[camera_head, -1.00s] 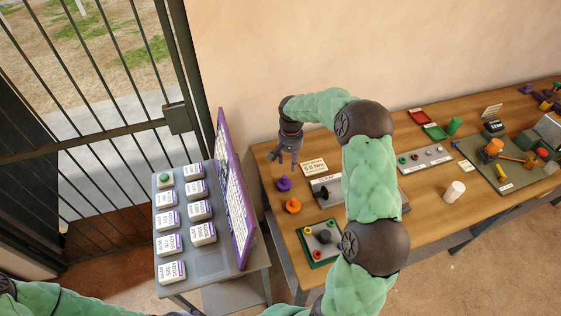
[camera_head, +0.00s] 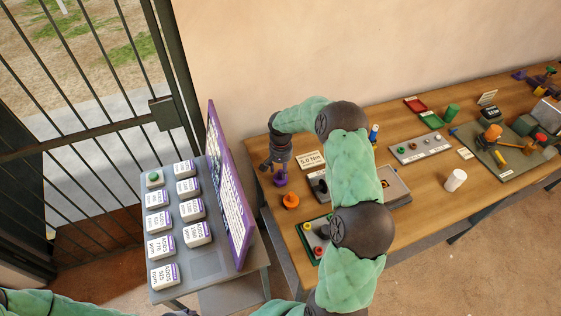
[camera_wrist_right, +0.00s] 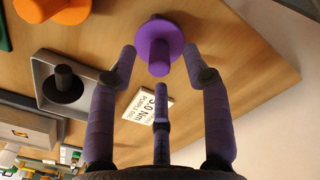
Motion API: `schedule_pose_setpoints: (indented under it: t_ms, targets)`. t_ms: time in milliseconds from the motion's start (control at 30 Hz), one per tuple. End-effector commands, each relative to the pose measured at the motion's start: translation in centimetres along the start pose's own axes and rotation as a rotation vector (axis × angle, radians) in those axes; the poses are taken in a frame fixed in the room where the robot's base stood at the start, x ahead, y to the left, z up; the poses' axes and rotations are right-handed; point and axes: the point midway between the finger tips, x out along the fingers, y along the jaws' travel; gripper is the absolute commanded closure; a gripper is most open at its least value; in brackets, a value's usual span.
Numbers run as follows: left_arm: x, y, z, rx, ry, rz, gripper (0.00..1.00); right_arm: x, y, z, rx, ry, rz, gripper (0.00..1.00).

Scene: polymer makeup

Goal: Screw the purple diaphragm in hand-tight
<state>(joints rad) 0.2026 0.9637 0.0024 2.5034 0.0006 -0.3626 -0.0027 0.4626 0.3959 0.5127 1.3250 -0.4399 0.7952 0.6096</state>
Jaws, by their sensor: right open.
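The purple diaphragm (camera_head: 280,180) stands on the wooden table near its left end, a flanged disc with a round stem. In the right wrist view the purple diaphragm (camera_wrist_right: 158,45) lies between and just beyond my spread fingers. My right gripper (camera_head: 275,168) is open and empty, directly over it; the fingers (camera_wrist_right: 160,75) do not visibly touch it. In the head view my arm partly hides the holder. My left gripper is out of view.
An orange flanged part (camera_head: 290,201) stands just in front of the purple one. A green-rimmed tray (camera_head: 306,236) is nearer, partly behind my arm. A purple-edged board (camera_head: 228,185) and white labelled boxes (camera_head: 161,248) are left. A white cup (camera_head: 455,180) is right.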

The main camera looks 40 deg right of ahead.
Motion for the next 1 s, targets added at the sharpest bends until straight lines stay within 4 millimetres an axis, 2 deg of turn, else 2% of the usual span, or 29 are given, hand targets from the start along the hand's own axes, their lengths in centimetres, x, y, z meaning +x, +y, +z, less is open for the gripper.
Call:
schedule_pose_setpoints:
  t_ms: [33, 200, 600, 767, 800, 1000]
  targets:
    - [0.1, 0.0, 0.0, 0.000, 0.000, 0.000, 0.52, 0.8, 0.0, 0.0, 0.000, -0.002, 0.001, 0.51]
    - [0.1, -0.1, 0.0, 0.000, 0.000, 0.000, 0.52, 2.3, 0.0, 0.0, 0.001, -0.002, 0.000, 0.51]
    - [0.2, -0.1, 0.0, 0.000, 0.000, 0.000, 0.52, 2.8, 0.0, 0.0, 0.000, 0.000, 0.000, 0.51]
    - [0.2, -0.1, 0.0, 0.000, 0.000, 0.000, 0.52, 2.7, 0.0, 0.0, 0.000, 0.000, 0.000, 0.96]
    - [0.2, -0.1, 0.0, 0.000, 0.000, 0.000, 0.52, 2.7, 0.0, 0.0, 0.000, 0.000, 0.000, 1.00]
    - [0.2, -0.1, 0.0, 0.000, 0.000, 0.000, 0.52, 2.7, 0.0, 0.0, 0.000, 0.000, 0.000, 1.00]
